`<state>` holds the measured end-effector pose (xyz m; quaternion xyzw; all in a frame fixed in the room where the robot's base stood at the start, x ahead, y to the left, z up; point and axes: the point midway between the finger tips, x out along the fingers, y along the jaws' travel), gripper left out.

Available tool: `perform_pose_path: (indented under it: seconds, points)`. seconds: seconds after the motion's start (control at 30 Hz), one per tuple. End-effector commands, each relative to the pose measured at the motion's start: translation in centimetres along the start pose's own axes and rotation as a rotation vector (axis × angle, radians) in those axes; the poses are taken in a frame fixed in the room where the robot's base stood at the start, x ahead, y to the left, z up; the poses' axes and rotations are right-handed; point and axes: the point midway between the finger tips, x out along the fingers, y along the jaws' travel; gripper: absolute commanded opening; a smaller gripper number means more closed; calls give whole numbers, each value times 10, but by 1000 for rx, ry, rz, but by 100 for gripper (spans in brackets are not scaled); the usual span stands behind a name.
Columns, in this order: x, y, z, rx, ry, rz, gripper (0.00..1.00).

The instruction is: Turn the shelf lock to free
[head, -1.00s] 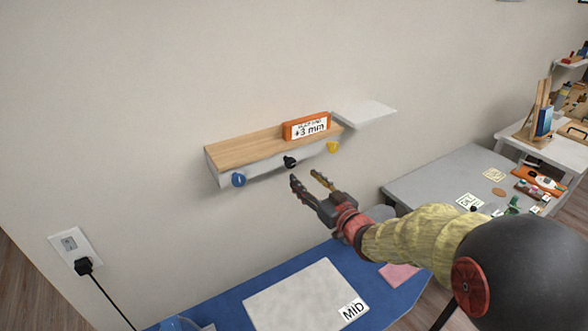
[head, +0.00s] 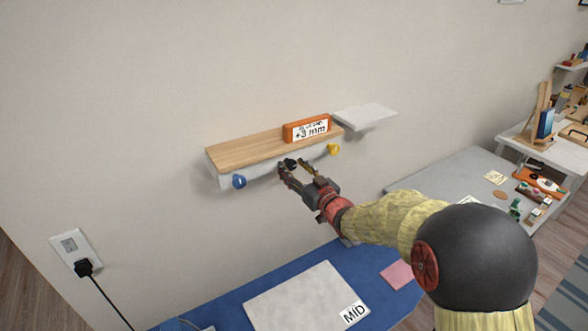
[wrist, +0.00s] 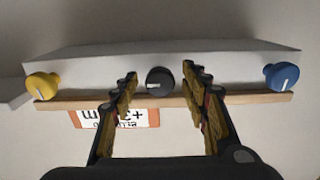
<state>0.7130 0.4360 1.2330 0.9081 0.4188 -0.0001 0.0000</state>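The wall shelf (head: 245,152) has a wooden top and a pale front face carrying three knobs. The black knob (wrist: 159,80) is in the middle, with a light pointer mark; it also shows partly in the head view (head: 290,163). The blue knob (head: 239,181) is at the left end and the yellow knob (head: 333,149) at the right end. In the wrist view the shelf appears upside down. My gripper (wrist: 158,77) is open, its fingertips on either side of the black knob with gaps on both sides. I cannot read which knob is the lock.
An orange block with a "+3 mm" label (head: 307,131) stands on the shelf. A small white ledge (head: 365,116) is to its right. Below is a blue surface (head: 235,305) with a "MID" sheet (head: 300,300). A grey table (head: 450,175) is at right.

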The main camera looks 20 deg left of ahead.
Motion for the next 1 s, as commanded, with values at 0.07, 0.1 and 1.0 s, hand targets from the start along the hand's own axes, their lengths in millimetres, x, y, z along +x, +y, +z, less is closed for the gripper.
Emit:
perform_pose_path:
  seconds: [0.07, 0.1, 1.0]
  points:
    - [0, 0, 0, 0, 0, 0, 41]
    - [0, 0, 0, 0, 0, 0, 38]
    - [0, 0, 1, -26, 0, 0, 2]
